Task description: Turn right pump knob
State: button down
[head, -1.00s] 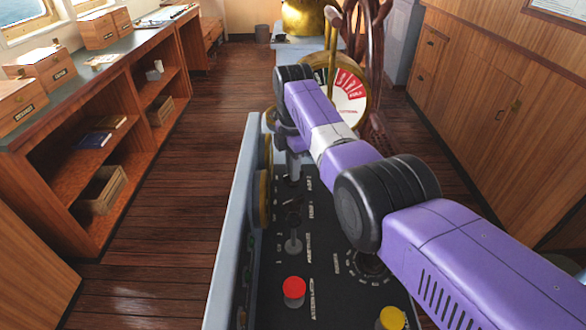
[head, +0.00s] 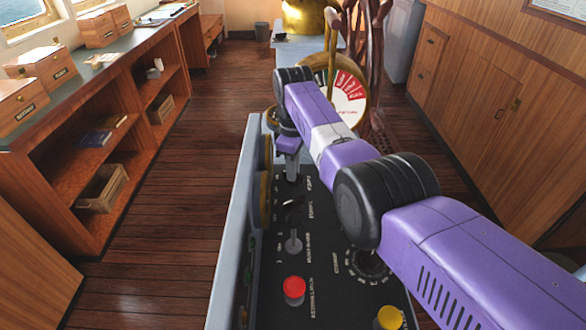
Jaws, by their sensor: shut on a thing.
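The dark control console (head: 284,262) stands in front of me with knobs, a lever and buttons on its top. My gripper (head: 292,178) points down at the far end of this panel, shut on a small knob that its fingers and my wrist mostly hide. The turn angle of that knob cannot be seen. A second black knob (head: 293,205) sits just nearer to me, beside small white labels too blurred to read surely. My gripper is apart from it.
A grey-tipped lever (head: 293,244), a red button (head: 294,287), a round dial (head: 367,263) and a yellow button (head: 390,318) lie nearer on the panel. A brass telegraph (head: 348,94) and wooden wheel (head: 373,50) stand beyond. Open floor (head: 170,235) lies left.

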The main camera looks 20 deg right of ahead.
jog(key=shift+m, duration=0.8)
jog(key=c, duration=1.5)
grip_release()
jog(key=shift+o, duration=0.2)
jog(key=shift+r, duration=0.1)
jog(key=shift+r+b, duration=0.35)
jog(key=shift+r, duration=3.5)
